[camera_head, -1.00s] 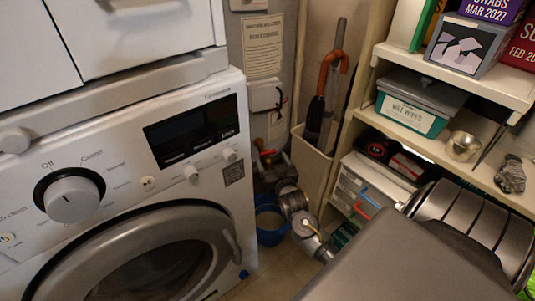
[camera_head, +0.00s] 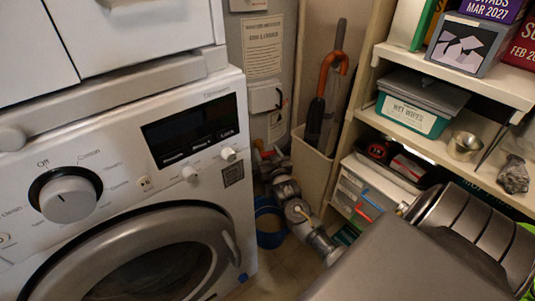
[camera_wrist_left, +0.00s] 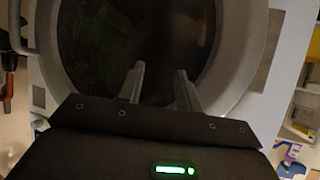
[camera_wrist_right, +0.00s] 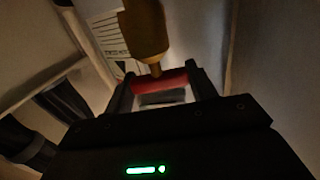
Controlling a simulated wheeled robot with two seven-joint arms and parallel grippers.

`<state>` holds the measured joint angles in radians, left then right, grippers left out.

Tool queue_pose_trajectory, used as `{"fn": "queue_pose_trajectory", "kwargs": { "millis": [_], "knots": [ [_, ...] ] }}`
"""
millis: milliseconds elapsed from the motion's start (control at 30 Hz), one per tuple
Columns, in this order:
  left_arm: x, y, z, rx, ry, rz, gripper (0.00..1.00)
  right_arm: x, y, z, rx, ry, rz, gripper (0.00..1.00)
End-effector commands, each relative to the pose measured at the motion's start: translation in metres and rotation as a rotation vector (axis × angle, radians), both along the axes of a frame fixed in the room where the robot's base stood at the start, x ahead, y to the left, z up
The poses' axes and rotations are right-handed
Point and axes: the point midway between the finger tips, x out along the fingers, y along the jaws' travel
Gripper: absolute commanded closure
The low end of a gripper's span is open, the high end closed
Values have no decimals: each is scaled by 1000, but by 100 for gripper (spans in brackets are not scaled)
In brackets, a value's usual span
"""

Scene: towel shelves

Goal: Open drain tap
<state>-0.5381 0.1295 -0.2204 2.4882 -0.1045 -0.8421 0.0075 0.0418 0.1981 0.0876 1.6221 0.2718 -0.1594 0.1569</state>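The drain tap's red handle (camera_wrist_right: 168,82) shows in the right wrist view. It spans the gap between the fingers of my right gripper (camera_wrist_right: 160,78), below a brass-coloured part (camera_wrist_right: 146,30). The fingers stand wide apart; I cannot tell whether they touch the handle. In the head view, my right gripper (camera_head: 268,158) is low by the back wall, close to small red parts, right of the washing machine (camera_head: 120,170). My left gripper (camera_wrist_left: 160,72) is out of the head view. In the left wrist view its fingers are apart and empty, before the round washer door (camera_wrist_left: 165,35).
A blue bucket (camera_head: 270,222) stands on the floor beneath my right forearm. A beige bin (camera_head: 312,165) with an orange-handled umbrella (camera_head: 336,62) is just right of it. Shelves with boxes (camera_head: 406,115) close the right side. The passage between is narrow.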

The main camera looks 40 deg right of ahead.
Motion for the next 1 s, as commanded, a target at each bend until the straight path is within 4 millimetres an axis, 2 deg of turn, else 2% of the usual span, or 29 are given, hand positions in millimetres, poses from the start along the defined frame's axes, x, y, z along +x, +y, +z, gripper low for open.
{"fn": "queue_pose_trajectory", "kwargs": {
  "millis": [367, 700, 1000],
  "knots": [
    [-5, 7, -7, 23, 63, 17, 65, 0, 0, 1, -4, 1, 54, 66],
    [-28, 32, -33, 92, 277, 76, 65, 0, -1, 1, -5, 4, 288, 66],
    [-27, 32, -35, 91, 275, 75, 65, 0, -1, -1, -2, 3, 507, 66]
  ]
}}
